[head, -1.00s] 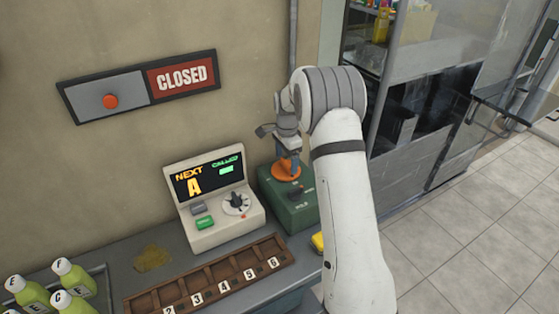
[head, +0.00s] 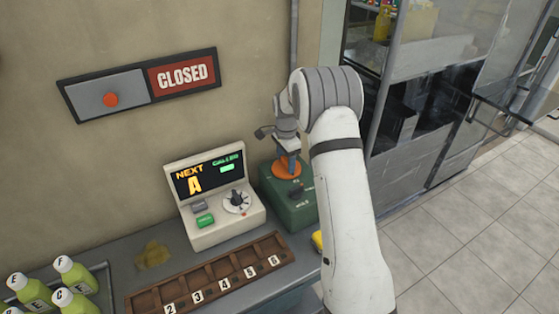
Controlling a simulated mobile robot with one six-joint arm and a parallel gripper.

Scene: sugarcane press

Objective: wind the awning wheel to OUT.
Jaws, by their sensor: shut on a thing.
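An orange wheel (head: 283,172) sits on top of a green box (head: 292,211) at the back of the counter, right of the display console. My gripper (head: 288,163) points down over the wheel and is shut on it. The fingertips and grip point are small and partly hidden. The box has a dark lever or knob on its front and small pale lettering, too small to read surely. No OUT mark can be made out.
A console (head: 215,199) showing NEXT A stands left of the box. A wooden numbered rack (head: 210,283) lies in front. Bottles (head: 75,274) stand at the left. A CLOSED sign (head: 140,86) hangs on the wall. A yellow thing (head: 317,240) is partly hidden by my arm.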

